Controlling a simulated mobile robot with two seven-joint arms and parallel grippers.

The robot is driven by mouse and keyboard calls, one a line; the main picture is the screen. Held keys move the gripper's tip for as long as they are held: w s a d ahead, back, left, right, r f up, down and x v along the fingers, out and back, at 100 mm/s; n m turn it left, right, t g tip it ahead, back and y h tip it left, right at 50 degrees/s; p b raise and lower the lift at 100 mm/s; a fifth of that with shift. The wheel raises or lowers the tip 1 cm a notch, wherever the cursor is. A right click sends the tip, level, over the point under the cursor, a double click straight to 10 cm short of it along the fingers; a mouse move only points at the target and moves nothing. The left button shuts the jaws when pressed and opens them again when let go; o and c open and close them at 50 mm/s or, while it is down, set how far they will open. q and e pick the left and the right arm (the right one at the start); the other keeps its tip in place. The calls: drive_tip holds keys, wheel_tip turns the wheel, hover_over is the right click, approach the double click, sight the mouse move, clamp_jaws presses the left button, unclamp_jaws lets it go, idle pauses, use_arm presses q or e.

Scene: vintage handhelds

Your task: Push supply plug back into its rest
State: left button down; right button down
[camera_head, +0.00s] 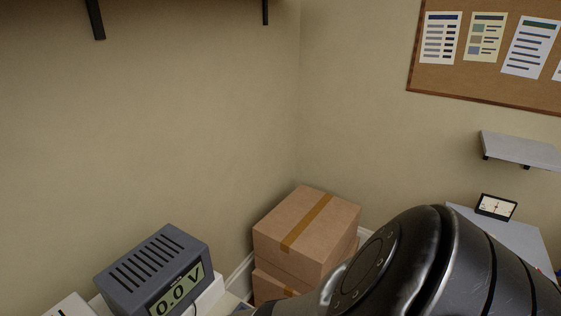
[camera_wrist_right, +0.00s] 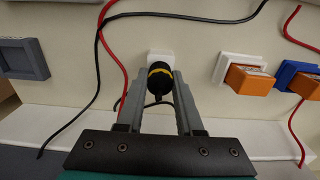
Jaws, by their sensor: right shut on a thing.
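In the right wrist view, my right gripper (camera_wrist_right: 158,90) is shut on a black plug with a yellow band (camera_wrist_right: 159,78). The plug's blunt end faces the camera, and its far end is hidden. Directly behind it is a small white block (camera_wrist_right: 159,57), likely its rest, mostly covered by the plug. I cannot tell whether the plug touches it or how deep it sits. In the head view, a dark grey supply unit (camera_head: 155,268) reads 0.0 V at lower left. My right arm covers the lower right of that view. My left gripper is not in view.
Orange blocks (camera_wrist_right: 250,80) in white and blue frames stand right of the plug, and a grey frame (camera_wrist_right: 22,59) left. Black and red cables (camera_wrist_right: 97,80) hang around the gripper. Cardboard boxes (camera_head: 306,232) fill the corner; a small meter (camera_head: 496,207) stands at right.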

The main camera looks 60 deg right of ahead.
drive_tip(key=shift+f, duration=0.35)
drive_tip(key=shift+c, duration=2.4)
unclamp_jaws()
drive_tip(key=shift+c, duration=1.4)
wheel_tip(320, 180, up, 5)
drive_tip(key=p, duration=0.5)
drive_tip(key=shift+r, duration=1.05)
